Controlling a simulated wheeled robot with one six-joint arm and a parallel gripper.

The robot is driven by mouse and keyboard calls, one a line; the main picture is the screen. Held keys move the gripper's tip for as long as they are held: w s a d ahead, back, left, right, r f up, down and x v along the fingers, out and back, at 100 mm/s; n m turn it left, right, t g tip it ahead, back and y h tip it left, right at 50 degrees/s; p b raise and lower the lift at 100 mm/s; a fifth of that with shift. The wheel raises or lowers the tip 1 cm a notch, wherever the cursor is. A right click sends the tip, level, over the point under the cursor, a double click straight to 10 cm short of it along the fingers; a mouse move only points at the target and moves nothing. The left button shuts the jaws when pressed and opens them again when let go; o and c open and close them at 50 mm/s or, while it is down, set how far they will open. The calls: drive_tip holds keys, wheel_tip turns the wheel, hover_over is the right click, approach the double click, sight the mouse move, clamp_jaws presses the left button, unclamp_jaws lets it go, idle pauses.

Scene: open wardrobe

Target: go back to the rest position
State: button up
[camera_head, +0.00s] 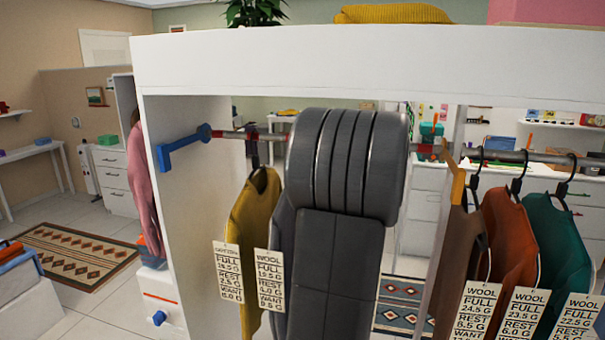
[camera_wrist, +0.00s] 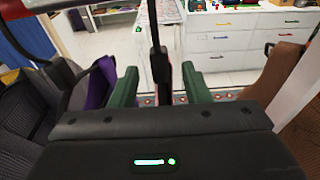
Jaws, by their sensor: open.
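My gripper (camera_wrist: 160,88) shows in the wrist view with its two green fingers apart, open. A dark upright piece (camera_wrist: 158,65) shows between the fingers; I cannot tell whether it is near or touching. In the head view my grey arm reaches up in front of the wardrobe rail (camera_head: 500,155), and the gripper is hidden behind it. A yellow garment (camera_head: 252,215) hangs left of the arm. Brown (camera_head: 455,245), orange (camera_head: 508,235) and teal (camera_head: 556,240) garments hang at the right. In the wrist view, a purple garment (camera_wrist: 101,82) and dark cloth are at the left.
The white wardrobe top (camera_head: 350,60) runs above the arm, and its left side panel (camera_head: 185,200) stands beside the yellow garment. A blue bracket (camera_head: 183,148) juts from that panel. Paper tags (camera_head: 269,280) hang close to my arm. White drawers (camera_wrist: 235,45) stand beyond.

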drive_tip(key=v, duration=1.2)
drive_tip(key=shift+s, duration=0.1)
drive_tip(key=x, duration=1.4)
drive_tip(key=shift+p, duration=0.3)
wheel_tip(320, 180, up, 4)
drive_tip(key=p, duration=0.4)
drive_tip(key=shift+s+r, duration=0.1)
drive_tip(key=shift+f+b+v, duration=0.2)
drive_tip(key=shift+b+v, duration=0.2)
drive_tip(key=shift+v, duration=0.75)
drive_tip(key=shift+f+b+v, duration=0.15)
drive_tip(key=shift+b+v, duration=0.25)
drive_tip(key=shift+v, duration=0.75)
drive_tip(key=shift+a+f, duration=0.15)
drive_tip(key=shift+f, duration=0.1)
